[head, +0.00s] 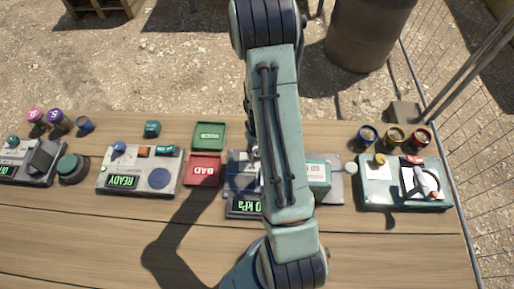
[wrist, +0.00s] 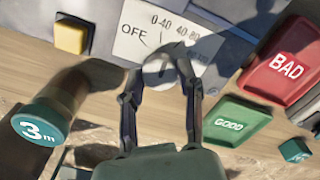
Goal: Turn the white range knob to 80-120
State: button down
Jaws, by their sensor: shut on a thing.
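The white range knob (wrist: 157,69) sits at the lower edge of a white dial plate (wrist: 128,45) in the wrist view. The plate reads OFF, 0-40, 40-80 and a further label that is partly hidden. My gripper (wrist: 160,63) is shut on the knob, one fingertip on each side. The fingers cover much of it, so I cannot tell which range it points to. In the head view, the grey device with a green kPa display (head: 243,207) is partly behind my arm, which hides the knob and fingertips.
In the head view, a green tray (head: 209,134) and a red BAD tray (head: 203,171) lie left of the device. A READY device (head: 165,181) stands farther left, a teal panel (head: 400,201) right. In the wrist view, a teal-capped 3 m cylinder (wrist: 42,122) and yellow button (wrist: 71,38) are near.

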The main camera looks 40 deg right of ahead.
jog(key=m, duration=1.2)
dwell(0.5)
jog(key=c, duration=0.7)
grip_release()
jog(key=shift+r, duration=0.1)
notch_tip(320, 180, up, 12)
jog(key=shift+f, duration=0.1)
